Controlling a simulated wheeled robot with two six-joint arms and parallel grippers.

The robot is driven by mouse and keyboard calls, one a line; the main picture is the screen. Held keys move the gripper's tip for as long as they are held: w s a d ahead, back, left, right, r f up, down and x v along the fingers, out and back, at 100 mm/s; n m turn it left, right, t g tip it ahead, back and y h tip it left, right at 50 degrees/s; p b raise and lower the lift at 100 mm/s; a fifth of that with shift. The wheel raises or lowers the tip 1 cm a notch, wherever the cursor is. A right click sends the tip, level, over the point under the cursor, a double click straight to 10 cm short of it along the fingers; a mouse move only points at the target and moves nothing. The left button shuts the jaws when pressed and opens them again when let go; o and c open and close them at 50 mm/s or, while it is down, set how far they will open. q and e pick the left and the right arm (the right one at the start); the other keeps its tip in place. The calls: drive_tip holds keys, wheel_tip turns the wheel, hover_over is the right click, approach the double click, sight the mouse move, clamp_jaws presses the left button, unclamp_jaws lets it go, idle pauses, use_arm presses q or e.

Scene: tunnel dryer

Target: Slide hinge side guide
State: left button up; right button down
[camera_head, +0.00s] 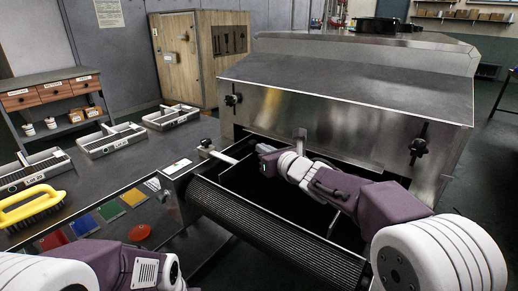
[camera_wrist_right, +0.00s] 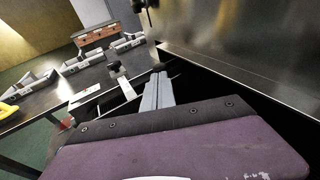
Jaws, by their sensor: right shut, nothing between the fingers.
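A side guide part with a black knob (camera_head: 206,142) and a pale rod (camera_head: 223,157) sits at the left end of the dryer's dark infeed opening. In the right wrist view the knob (camera_wrist_right: 113,66) and rod (camera_wrist_right: 126,84) are just left of my fingers. My right gripper (camera_head: 264,152) reaches left across the opening. It is shut and empty, and its fingers (camera_wrist_right: 158,88) are apart from the knob. The rest of the guide inside the opening is dark or hidden behind my right arm. My left arm shows at the bottom left, but its gripper is out of view.
The dryer's steel hood (camera_head: 345,95) stands behind the opening, with black clamp knobs (camera_head: 418,147) on its front. A dark ribbed belt (camera_head: 270,225) runs along the front. The left table holds a yellow brush (camera_head: 30,206), coloured swatches (camera_head: 110,210) and several grey fixtures (camera_head: 110,138).

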sight(253, 144)
drive_tip(key=shift+x, duration=1.55)
drive_tip(key=shift+a, duration=0.1)
drive_tip(key=shift+w+a+b, duration=0.25)
drive_tip(key=shift+w+b, duration=0.05)
drive_tip(key=shift+w+a+f, duration=0.1)
drive_tip(key=shift+w+a, duration=0.25)
drive_tip(key=shift+w, duration=0.05)
drive_tip(key=shift+s+d, duration=0.1)
drive_tip(key=shift+d, duration=0.05)
